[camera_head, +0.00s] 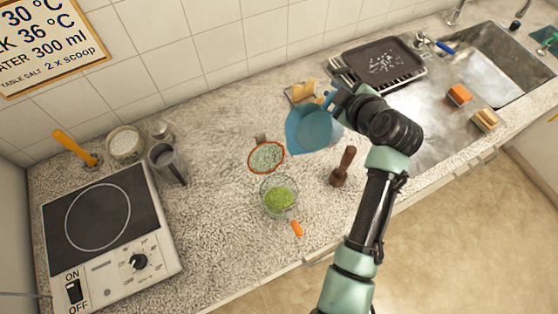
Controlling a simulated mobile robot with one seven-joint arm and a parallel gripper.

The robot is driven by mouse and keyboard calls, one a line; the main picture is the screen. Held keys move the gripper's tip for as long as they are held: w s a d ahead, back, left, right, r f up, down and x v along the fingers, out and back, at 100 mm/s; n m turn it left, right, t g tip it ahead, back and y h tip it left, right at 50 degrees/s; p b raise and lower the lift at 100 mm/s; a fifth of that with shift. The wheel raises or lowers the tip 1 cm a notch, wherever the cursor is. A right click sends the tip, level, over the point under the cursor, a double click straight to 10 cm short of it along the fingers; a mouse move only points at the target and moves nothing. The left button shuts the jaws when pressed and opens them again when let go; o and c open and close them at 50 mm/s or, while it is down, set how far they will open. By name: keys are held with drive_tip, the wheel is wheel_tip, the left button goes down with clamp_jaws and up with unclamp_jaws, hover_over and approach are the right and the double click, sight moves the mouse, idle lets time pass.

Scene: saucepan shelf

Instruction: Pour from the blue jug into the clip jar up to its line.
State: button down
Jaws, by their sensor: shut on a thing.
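The blue jug (310,132) is held at its right side by my gripper (333,99), right of the counter's middle. Its wide mouth faces up toward the camera, and its spout side points left. I cannot tell how far it is tilted or what it holds. A round vessel with an orange rim and a grey tab at the back, apparently the clip jar (266,158), stands left of the jug and apart from it. Its inside looks pale and speckled; its line and fill level cannot be made out. No stream shows between them.
A hotplate (105,230) is left; a dark tray (383,62) and sink (490,65) are right.

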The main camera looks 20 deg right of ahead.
drive_tip(key=shift+s+a+r+n+t+h, duration=0.1)
drive_tip(key=shift+a+r+n+t+h, duration=0.2)
drive_tip(key=shift+r, duration=0.5)
drive_tip(key=shift+s+a+r+n+t+h, duration=0.1)
drive_tip(key=shift+a+r+n+t+h, duration=0.3)
drive_tip(key=shift+r, duration=0.4)
drive_tip(key=shift+s+a+r+n+t+h, duration=0.15)
drive_tip(key=shift+r+h, duration=0.25)
drive_tip(key=shift+r, duration=0.4)
idle(2.1)
drive_tip(key=w+d+f+m+g+y+b, duration=0.1)
drive_tip(key=d+f+m+g+y+b, duration=0.1)
drive_tip(key=f+b, duration=0.3)
drive_tip(key=w+d+f+m+g+y+b, duration=0.1)
drive_tip(key=f+y+b, duration=0.4)
drive_tip(key=f, duration=0.6)
drive_tip(key=d+m+g+b, duration=0.1)
drive_tip(key=d+m, duration=0.1)
drive_tip(key=shift+w+d+y, duration=0.25)
drive_tip(key=shift+d+y, duration=0.05)
drive_tip(key=shift+d, duration=0.1)
drive_tip(key=shift+g, duration=0.25)
